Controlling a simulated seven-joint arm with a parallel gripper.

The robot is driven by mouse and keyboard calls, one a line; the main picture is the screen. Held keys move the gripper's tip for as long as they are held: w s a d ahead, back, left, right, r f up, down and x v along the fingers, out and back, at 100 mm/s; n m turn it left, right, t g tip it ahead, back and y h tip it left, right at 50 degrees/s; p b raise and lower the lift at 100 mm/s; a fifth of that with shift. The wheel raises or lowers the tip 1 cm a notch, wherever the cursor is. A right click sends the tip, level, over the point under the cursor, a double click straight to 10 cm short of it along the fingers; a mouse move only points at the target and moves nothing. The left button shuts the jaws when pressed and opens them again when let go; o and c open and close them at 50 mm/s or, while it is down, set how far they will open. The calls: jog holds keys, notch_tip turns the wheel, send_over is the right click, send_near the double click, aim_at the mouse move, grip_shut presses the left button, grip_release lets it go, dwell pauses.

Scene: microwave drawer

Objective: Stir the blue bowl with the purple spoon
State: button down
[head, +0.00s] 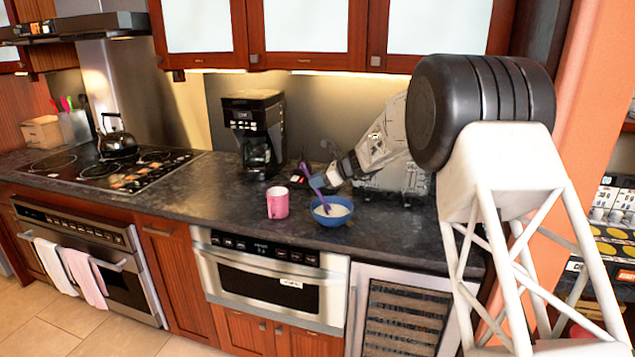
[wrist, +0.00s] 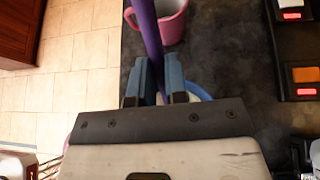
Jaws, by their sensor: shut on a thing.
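The blue bowl (head: 341,217) stands on the dark counter near its front edge, with white contents inside. My gripper (head: 318,181) is above the bowl, toward its upper left, and is shut on the purple spoon (head: 324,202). The spoon is tilted, and its lower end reaches down into the bowl. In the wrist view the purple handle (wrist: 148,30) runs up between the two blue fingers of my gripper (wrist: 158,80). There the bowl is mostly hidden behind the gripper; only a small part of its rim (wrist: 205,94) shows.
A pink mug (head: 277,204) stands just left of the bowl, and it also shows in the wrist view (wrist: 172,25). A black coffee maker (head: 254,130) stands behind it. A kettle (head: 117,137) sits on the cooktop at the left. The counter between cooktop and mug is clear.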

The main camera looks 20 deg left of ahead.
aim_at(304, 164)
jog(key=shift+s+a+r, duration=0.1)
jog(key=shift+a+r, duration=0.45)
jog(key=shift+r, duration=0.45)
jog(key=shift+w+a+r, duration=0.1)
jog(key=shift+a+r, duration=0.45)
jog(key=shift+r, duration=0.5)
jog(key=shift+s+a+r, duration=0.1)
jog(key=shift+a+r, duration=0.45)
jog(key=shift+r, duration=0.45)
jog(key=shift+r, duration=0.15)
jog(key=shift+r, duration=1.9)
